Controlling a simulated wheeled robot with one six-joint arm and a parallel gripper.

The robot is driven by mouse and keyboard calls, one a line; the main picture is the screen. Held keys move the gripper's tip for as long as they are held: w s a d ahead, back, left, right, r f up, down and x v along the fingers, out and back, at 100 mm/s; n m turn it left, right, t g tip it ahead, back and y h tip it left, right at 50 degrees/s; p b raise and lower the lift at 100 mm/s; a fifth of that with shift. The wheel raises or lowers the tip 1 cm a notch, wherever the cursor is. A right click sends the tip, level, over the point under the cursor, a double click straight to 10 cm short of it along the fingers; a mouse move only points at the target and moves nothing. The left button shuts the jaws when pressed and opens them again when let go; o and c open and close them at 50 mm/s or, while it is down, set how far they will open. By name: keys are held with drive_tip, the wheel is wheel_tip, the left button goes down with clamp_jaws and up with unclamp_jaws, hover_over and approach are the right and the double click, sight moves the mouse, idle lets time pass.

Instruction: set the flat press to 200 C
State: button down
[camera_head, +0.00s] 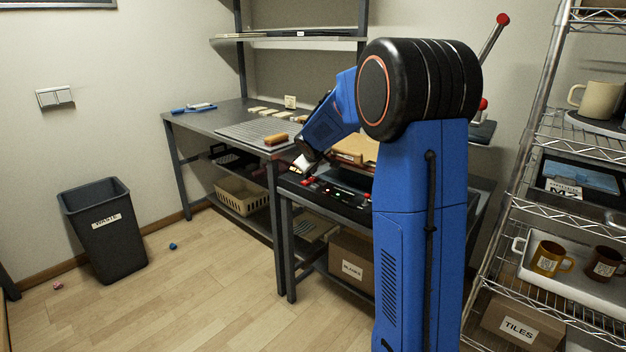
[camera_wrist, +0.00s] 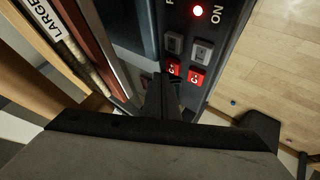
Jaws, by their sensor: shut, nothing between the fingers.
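The flat press's dark control panel (camera_head: 328,196) is at the front of the press on a bench, left of my arm. In the wrist view the panel (camera_wrist: 222,50) carries a lit red lamp (camera_wrist: 198,11) near the word ON, two grey buttons (camera_wrist: 173,44) and two red buttons (camera_wrist: 196,77) with white marks. My gripper (camera_head: 303,166) is over the panel's left part. In the wrist view its dark shut fingers (camera_wrist: 162,84) are empty, beside the left red button; I cannot tell if they touch it. No temperature reading is legible.
A steel table (camera_head: 215,120) with a ribbed mat and a brown block stands at left. A wire rack (camera_head: 580,125) with mugs stands at right. A waste bin (camera_head: 100,240) is on the floor at left. The floor in front is mostly clear.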

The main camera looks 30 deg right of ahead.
sight(313, 179)
drive_tip(key=shift+f, duration=0.15)
drive_tip(key=shift+f, duration=0.25)
drive_tip(key=shift+f, duration=0.45)
idle(0.8)
drive_tip(key=shift+r, duration=0.9)
drive_tip(key=shift+r, duration=0.1)
drive_tip(key=shift+r, duration=2.45)
